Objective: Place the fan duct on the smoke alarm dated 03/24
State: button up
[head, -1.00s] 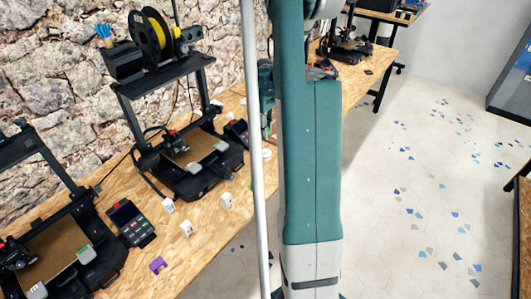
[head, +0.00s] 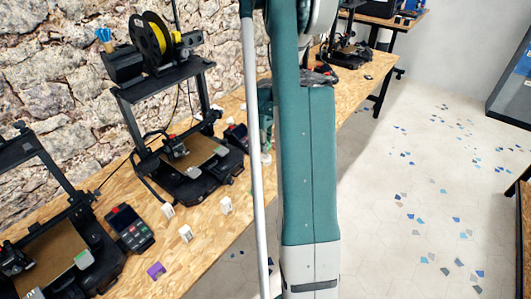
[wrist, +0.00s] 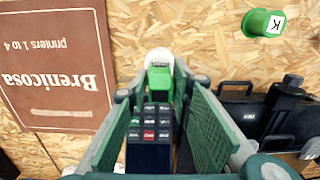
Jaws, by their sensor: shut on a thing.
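My gripper (wrist: 161,90) is shut on a small green piece, which looks like the fan duct (wrist: 160,82), held between the fingertips in the wrist view. A round white thing (wrist: 159,57) shows just beyond the green piece and is partly covered by it. It may be a smoke alarm, but no date on it can be read. I cannot tell whether the green piece touches it. In the head view my own arm hides the gripper and the held piece.
A dark keypad (wrist: 150,132) lies below the fingers. A green cup marked K (wrist: 264,23) and a brown Brenicosa sign (wrist: 60,70) are to either side. Printers (head: 190,165) line the wooden bench, with small white labelled blocks (head: 226,206) and a purple piece (head: 156,271) in front.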

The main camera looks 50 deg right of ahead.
jog(key=shift+f, duration=0.1)
jog(key=shift+f+b, duration=0.3)
jog(key=shift+f, duration=1.5)
jog(key=shift+f, duration=0.1)
jog(key=o, duration=0.7)
jog(key=shift+o, duration=0.2)
notch_tip(320, 180, up, 12)
jog(key=shift+r+p, duration=0.15)
jog(key=shift+p, duration=0.65)
jog(key=shift+a, duration=0.1)
